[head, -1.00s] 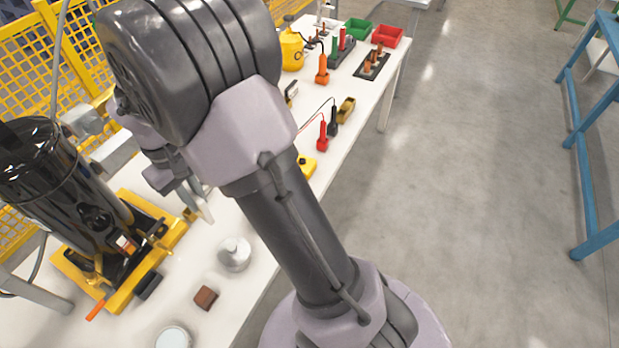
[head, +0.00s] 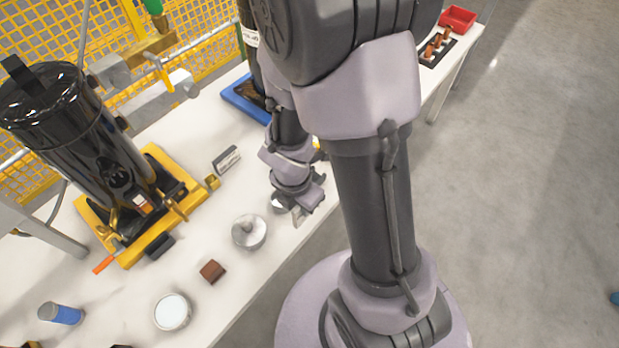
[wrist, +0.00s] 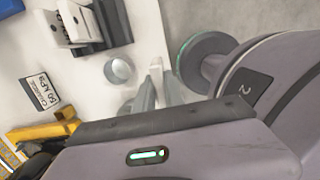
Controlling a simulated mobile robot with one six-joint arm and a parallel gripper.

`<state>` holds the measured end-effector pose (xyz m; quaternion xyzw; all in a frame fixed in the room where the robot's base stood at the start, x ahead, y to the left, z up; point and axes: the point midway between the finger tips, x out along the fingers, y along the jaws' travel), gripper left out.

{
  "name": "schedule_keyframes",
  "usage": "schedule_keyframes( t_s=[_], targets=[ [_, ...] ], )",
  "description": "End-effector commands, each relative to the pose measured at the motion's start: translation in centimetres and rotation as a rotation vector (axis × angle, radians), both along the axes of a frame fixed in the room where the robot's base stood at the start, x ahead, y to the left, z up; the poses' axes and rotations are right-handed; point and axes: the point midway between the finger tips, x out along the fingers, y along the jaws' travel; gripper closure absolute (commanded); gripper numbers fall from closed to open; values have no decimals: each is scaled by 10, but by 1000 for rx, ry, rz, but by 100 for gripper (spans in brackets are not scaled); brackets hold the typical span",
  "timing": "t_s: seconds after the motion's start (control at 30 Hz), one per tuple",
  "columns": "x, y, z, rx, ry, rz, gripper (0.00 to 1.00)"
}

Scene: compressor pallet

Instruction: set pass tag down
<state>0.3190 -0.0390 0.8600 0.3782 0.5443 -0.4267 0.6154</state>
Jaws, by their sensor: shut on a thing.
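My gripper (head: 301,208) is over the white bench, to the right of the round metal piece with a knob (head: 249,232). It is shut on a thin pale piece, which I take to be the pass tag (head: 299,216). The tag shows almost edge-on, so its face cannot be read. In the wrist view, my gripper (wrist: 158,82) has its pale fingers pointing towards the bench, and the tag cannot be told apart from them. I cannot tell whether the tag touches the bench.
The black cylinder on a yellow frame (head: 150,215) stands at left. A small printed sign (head: 226,159) is behind the metal piece.

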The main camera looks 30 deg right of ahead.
Motion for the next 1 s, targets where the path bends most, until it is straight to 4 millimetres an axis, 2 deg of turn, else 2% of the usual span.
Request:
schedule_keyframes(
  t_s=[0.2,0.3,0.4,0.53,0.7,1.0],
  targets=[
    [62,-48,-9,-1,-2,-14,100],
    [87,-66,-13,-1,-3,-13,100],
    [102,-78,-14,0,-2,-11,100],
    [110,-84,-19,0,0,-9,100],
    [109,-84,-51,1,1,-8,100],
    [110,-83,-49,0,0,-8,100]
  ],
)
